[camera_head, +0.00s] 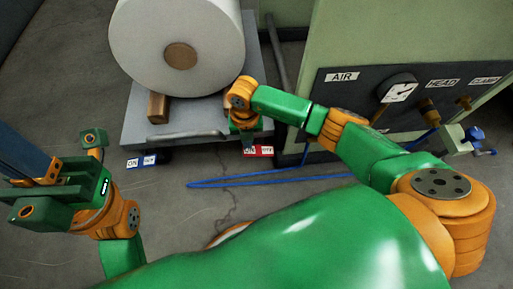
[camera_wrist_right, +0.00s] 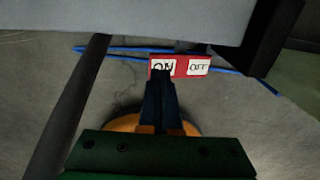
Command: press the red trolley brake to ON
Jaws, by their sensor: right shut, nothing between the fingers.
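The red trolley brake (camera_head: 266,151) sits low at the front right of the grey trolley (camera_head: 190,126), with white ON and OFF labels. My right gripper (camera_head: 248,147) is shut and empty, pointing down at the brake's ON side. In the right wrist view its fingertips (camera_wrist_right: 160,76) overlap the lower part of the ON label on the red brake (camera_wrist_right: 180,66); I cannot tell whether they touch. The OFF label is uncovered. My left gripper (camera_head: 28,160) is at the left edge, far from the brake; its finger opening does not show clearly.
A blue ON/OFF brake (camera_head: 148,161) sits at the trolley's front left. A large white roll (camera_head: 205,50) rests on the trolley on wooden blocks. A green machine with a dark AIR panel (camera_head: 345,100) stands at right. A blue hose (camera_head: 230,182) lies on the floor.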

